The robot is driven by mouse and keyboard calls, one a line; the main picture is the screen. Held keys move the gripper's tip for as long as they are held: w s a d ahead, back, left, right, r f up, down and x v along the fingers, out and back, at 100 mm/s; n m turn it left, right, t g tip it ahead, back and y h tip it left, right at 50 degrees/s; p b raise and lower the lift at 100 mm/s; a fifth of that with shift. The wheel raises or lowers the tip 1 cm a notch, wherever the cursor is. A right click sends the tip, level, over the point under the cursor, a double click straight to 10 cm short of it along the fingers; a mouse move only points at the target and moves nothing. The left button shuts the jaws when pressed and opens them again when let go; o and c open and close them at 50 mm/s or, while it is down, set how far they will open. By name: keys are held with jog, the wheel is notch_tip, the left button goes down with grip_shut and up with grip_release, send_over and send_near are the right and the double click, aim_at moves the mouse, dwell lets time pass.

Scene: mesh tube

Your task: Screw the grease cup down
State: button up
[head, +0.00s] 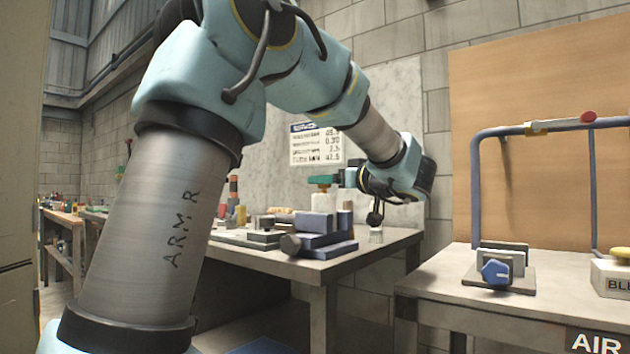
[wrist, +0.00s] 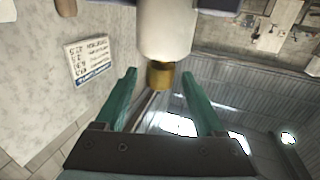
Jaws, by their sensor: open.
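A white cylinder (wrist: 166,28) with a brass-coloured end (wrist: 160,75) stands out in the wrist view. The brass end looks like the grease cup, but I cannot be sure. My gripper (wrist: 158,73) is open, with one green finger on each side of the brass end. Gaps show on both sides, so neither finger appears to touch it. In the head view the green fingers (head: 323,182) are above a pale upright piece (head: 322,203) at the blue-grey fixture (head: 322,238) on the bench. The brass end cannot be made out there.
The fixture sits at the right part of a grey bench (head: 290,264), with small blocks and tools to its left. A nearer table (head: 450,297) at right holds a small clamp with a blue knob (head: 495,272) and a blue pipe frame (head: 476,190). A gap separates bench and table.

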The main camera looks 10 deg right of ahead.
jog(key=x, duration=0.5)
grip_shut()
dwell(0.6)
